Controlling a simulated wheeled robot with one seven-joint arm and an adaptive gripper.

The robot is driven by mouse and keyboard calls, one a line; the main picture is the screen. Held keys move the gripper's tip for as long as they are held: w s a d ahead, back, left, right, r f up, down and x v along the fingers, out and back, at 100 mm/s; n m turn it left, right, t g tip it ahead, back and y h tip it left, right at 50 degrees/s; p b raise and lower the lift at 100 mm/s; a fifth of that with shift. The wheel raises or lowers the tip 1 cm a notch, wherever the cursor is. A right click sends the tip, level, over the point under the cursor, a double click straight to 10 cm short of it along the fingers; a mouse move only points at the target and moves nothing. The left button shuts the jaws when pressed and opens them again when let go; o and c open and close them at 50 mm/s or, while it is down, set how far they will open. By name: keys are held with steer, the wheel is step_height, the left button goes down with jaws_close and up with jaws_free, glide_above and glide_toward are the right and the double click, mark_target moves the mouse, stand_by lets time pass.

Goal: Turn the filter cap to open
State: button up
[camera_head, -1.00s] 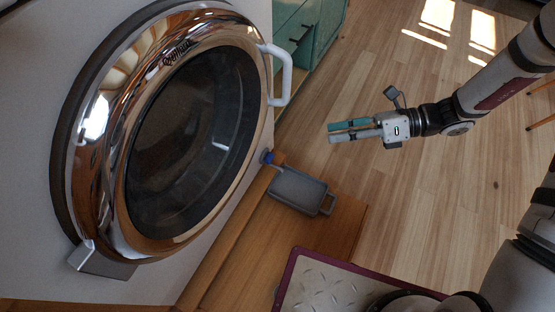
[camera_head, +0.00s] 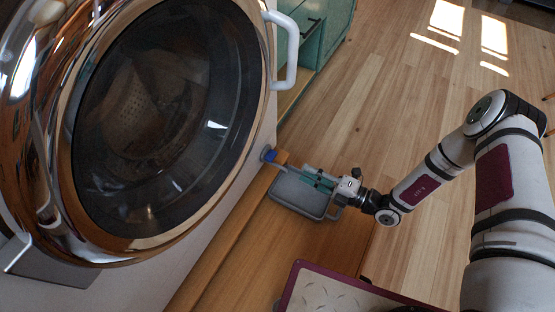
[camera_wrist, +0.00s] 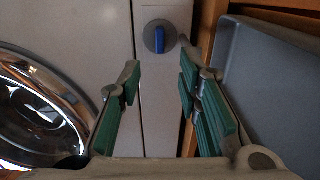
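The filter cap is a round grey disc with a raised blue grip (camera_wrist: 159,39), low on the front of the white washing machine (camera_head: 191,250). In the head view the blue cap (camera_head: 269,155) sits just below and right of the big round door. In the wrist view its blue grip stands upright in the picture. My gripper (camera_head: 308,172) is open and empty, with green-lined fingers pointing toward the cap. In the wrist view my gripper (camera_wrist: 157,75) has its fingers spread either side of the cap's line, with the cap ahead of the tips and apart from them.
A grey tray (camera_head: 300,197) lies below the cap, under my gripper; its wall (camera_wrist: 270,70) rises at the right in the wrist view. The chrome-rimmed door (camera_head: 45,120) bulges out at left. A white handle (camera_head: 291,50) juts out above. Wooden floor at right is clear.

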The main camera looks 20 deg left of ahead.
mark_target(274, 158)
steer(key=a+b, duration=0.1)
steer(key=a, duration=0.2)
steer(key=w+a, duration=0.1)
steer(key=a, duration=0.3)
steer(key=a+b, duration=0.1)
steer(key=a, duration=0.3)
steer(key=shift+w+b, duration=0.3)
steer(key=shift+b, duration=0.05)
jaws_close()
